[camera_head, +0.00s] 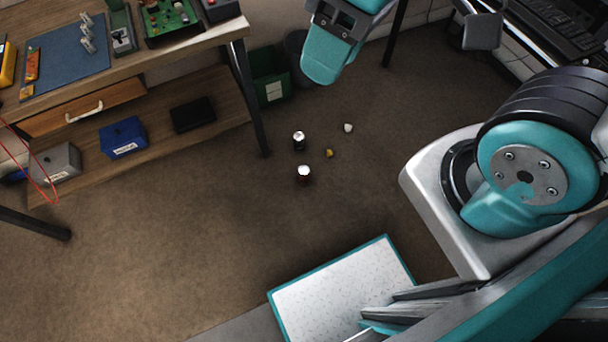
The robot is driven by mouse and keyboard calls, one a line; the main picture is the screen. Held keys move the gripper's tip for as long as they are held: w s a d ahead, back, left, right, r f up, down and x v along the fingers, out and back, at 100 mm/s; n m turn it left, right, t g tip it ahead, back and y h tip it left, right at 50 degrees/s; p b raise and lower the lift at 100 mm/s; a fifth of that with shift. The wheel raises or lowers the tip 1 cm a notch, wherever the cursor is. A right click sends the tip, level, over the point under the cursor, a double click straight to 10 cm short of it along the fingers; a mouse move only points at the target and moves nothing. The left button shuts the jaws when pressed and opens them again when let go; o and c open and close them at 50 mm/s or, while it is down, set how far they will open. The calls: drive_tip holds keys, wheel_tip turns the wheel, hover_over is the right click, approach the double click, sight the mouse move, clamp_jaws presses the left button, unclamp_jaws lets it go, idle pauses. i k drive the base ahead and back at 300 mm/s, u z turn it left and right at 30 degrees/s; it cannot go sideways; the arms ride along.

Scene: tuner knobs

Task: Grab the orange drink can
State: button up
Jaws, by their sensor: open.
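Two small can-like things stand upright on the brown floor in the middle of the view. The nearer one (304,174) has a bright top and a dark, slightly reddish side. The farther one (299,140) has a white top and a dark side. They are apart from each other. At this size I cannot tell which, if either, is the orange drink can. My arm fills the right side of the view, but my gripper is not visible, so its place relative to the cans cannot be seen.
A small yellow thing (329,153) and a small white thing (348,127) lie right of the cans. A workbench (170,52) with a lower shelf stands at left, its dark leg (252,105) near the cans. A green bin (270,76) is behind them. Floor at lower left is clear.

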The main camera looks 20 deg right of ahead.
sight(303, 172)
drive_tip(key=u, duration=0.3)
drive_tip(key=k, duration=0.4)
drive_tip(key=u, duration=1.25)
drive_tip(key=i, duration=1)
drive_tip(key=z, duration=1.05)
drive_tip(key=i, duration=0.7)
drive_tip(key=z, duration=0.65)
